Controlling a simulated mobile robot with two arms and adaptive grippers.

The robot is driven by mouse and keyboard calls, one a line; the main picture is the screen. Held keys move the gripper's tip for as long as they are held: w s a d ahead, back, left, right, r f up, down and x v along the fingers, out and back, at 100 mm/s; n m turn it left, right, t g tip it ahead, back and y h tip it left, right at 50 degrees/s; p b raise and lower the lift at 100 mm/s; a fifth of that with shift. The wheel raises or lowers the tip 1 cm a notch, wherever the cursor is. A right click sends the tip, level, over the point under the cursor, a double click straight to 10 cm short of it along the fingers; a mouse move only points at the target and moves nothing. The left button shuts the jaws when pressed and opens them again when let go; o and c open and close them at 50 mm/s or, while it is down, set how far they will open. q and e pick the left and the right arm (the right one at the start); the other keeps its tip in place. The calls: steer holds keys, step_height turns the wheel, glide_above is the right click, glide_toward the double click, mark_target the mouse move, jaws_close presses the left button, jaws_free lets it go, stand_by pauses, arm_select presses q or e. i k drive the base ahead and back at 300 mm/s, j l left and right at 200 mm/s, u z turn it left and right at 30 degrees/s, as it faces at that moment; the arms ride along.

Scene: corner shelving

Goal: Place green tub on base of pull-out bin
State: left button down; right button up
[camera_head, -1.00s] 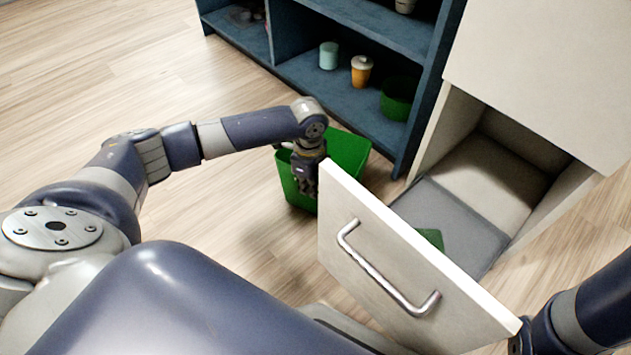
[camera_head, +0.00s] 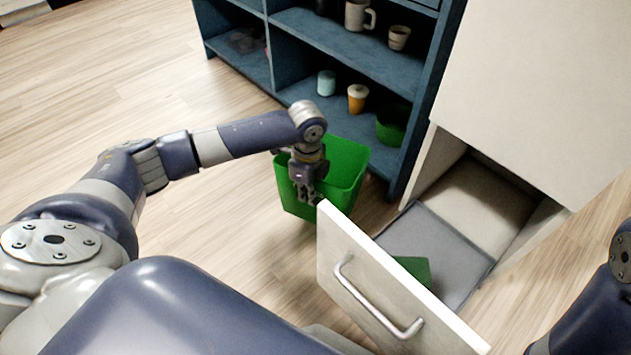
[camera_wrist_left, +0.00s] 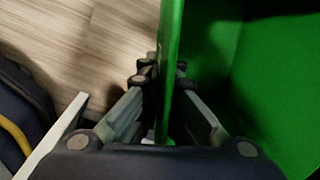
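The green tub (camera_head: 345,160) is a deep, open-topped container left of the pull-out bin. My left gripper (camera_head: 312,196) is at the tub's near wall. In the left wrist view, the fingers (camera_wrist_left: 160,75) close from both sides on the tub wall (camera_wrist_left: 172,60), with the tub's inside to the right. I cannot tell if the tub touches the floor. The pull-out bin is open, with a white front (camera_head: 355,275), a metal handle (camera_head: 375,300) and a grey base (camera_head: 425,235). A green piece (camera_head: 412,268) lies on that base, partly hidden. My right gripper is out of view.
Blue shelving (camera_head: 335,45) stands behind the tub, holding a teal cup (camera_head: 326,83), an orange cup (camera_head: 357,98), a green bowl (camera_head: 392,126) and mugs. The white cabinet (camera_head: 530,90) is at the right. Wood floor (camera_head: 100,95) is clear at the left.

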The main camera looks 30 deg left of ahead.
mark_target(431, 255)
steer(key=k+j, duration=0.25)
steer(key=k, duration=0.2)
steer(key=k+j, duration=0.25)
steer(key=k, duration=0.25)
